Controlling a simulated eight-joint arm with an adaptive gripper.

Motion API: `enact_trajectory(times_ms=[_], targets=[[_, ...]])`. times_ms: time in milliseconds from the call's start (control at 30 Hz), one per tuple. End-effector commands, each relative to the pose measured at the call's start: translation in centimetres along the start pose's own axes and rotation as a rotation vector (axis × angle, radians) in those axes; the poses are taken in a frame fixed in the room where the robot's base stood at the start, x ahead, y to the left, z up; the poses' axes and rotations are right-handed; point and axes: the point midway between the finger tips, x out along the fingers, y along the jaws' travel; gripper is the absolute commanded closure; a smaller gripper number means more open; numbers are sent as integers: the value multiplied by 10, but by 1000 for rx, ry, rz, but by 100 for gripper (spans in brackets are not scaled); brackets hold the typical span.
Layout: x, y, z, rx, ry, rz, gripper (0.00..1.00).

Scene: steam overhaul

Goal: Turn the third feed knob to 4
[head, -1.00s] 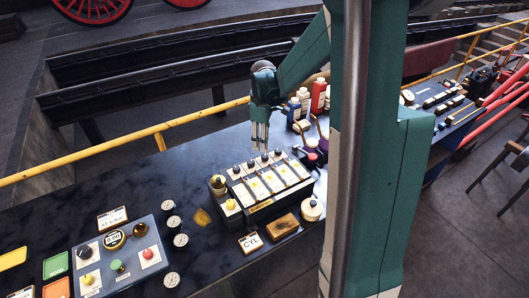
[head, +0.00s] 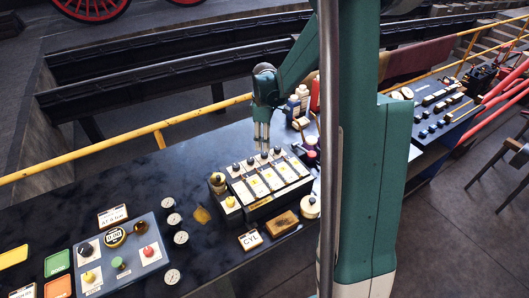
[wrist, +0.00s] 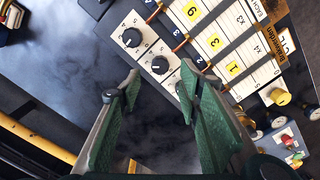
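The feed unit (head: 262,187) is a dark box with white strips, yellow number tags and a row of several black knobs along its far edge. In the wrist view I see a knob (wrist: 131,37) in line with the 9 tag (wrist: 192,10) and a knob (wrist: 159,65) in line with the 3 tag (wrist: 213,41). Another strip carries a 1 tag (wrist: 233,68); its knob end is hidden by a finger. My gripper (head: 262,148) points down over the knob row, near the third knob (head: 263,156) from the left. Its fingers (wrist: 160,87) are apart and empty. Contact cannot be told.
Left of the unit are a yellow knob (head: 230,203), round gauges (head: 181,238) and a grey control panel (head: 120,255). A CYL sign (head: 250,240) and wooden block (head: 285,223) lie in front. Bottles (head: 301,95) stand behind right. A yellow rail (head: 110,148) runs behind.

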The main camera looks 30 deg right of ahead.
Motion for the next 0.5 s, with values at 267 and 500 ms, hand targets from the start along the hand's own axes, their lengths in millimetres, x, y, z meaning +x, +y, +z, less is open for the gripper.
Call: enact_trajectory(times_ms=[267,500], targets=[[26,0,0,0,0,0,65],[50,0,0,0,0,0,65]])
